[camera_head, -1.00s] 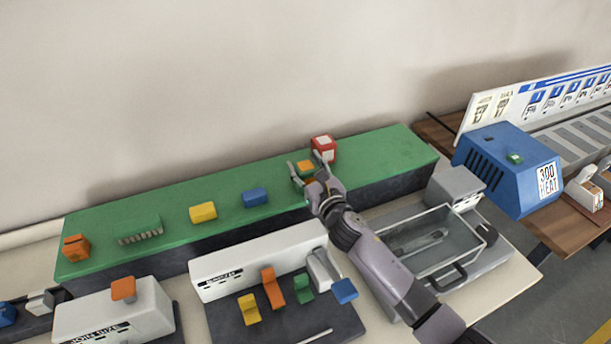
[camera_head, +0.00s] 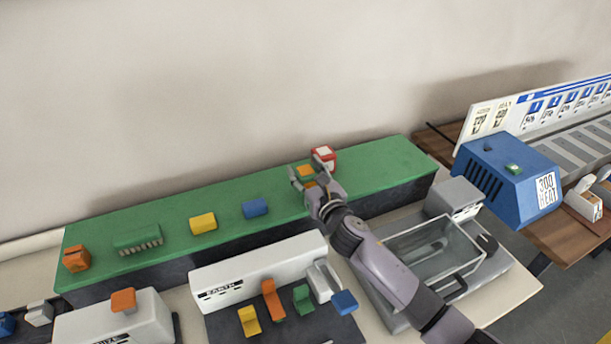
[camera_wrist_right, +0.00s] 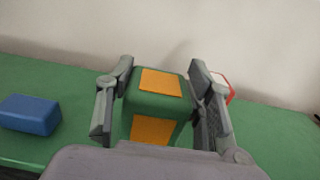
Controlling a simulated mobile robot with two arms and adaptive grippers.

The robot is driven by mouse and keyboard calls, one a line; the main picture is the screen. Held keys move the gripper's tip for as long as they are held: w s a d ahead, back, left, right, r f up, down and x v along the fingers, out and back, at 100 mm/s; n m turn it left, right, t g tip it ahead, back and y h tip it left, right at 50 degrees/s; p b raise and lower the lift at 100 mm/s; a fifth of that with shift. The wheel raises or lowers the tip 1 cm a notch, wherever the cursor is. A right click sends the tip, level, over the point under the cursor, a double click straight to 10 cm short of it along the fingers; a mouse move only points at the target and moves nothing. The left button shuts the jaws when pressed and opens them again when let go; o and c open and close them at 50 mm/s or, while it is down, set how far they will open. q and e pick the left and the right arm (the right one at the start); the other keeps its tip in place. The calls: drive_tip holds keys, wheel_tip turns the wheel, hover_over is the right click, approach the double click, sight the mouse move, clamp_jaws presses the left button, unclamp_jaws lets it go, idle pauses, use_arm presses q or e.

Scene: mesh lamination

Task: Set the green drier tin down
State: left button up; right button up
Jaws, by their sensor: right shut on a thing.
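The green drier tin (camera_wrist_right: 156,106) has orange patches on its top and side. In the right wrist view it stands upright between the two fingers of my right gripper (camera_wrist_right: 160,108), which is shut on it. In the head view the tin's orange top (camera_head: 305,171) shows between the fingers of my right gripper (camera_head: 308,178), over the right part of the green raised shelf (camera_head: 365,168). The tin's base is hidden, so I cannot tell whether it touches the shelf. My left gripper is not in view.
A red and white block (camera_head: 323,157) stands close behind and right of the tin. A blue block (camera_head: 255,208) and a yellow block (camera_head: 203,223) lie to the left on the shelf. A clear-walled box (camera_head: 430,247) stands in front, below my arm.

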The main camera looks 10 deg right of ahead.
sight(306, 170)
wheel_tip(306, 170, up, 17)
drive_tip(key=p, duration=0.1)
use_arm(q)
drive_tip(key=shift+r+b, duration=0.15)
drive_tip(key=shift+b, duration=0.4)
use_arm(e)
drive_tip(key=s+d+f+h, duration=0.1)
drive_tip(key=s+f, duration=0.4)
drive_tip(key=s, duration=0.5)
drive_tip(key=s+d+f+m+h, duration=0.1)
drive_tip(key=s+f, duration=0.4)
drive_tip(key=s, duration=0.5)
drive_tip(key=s+d+f+m+h, duration=0.1)
drive_tip(key=s+f, duration=0.4)
drive_tip(key=s, duration=0.6)
drive_tip(key=shift+d, duration=0.85)
drive_tip(key=shift+d, duration=0.1)
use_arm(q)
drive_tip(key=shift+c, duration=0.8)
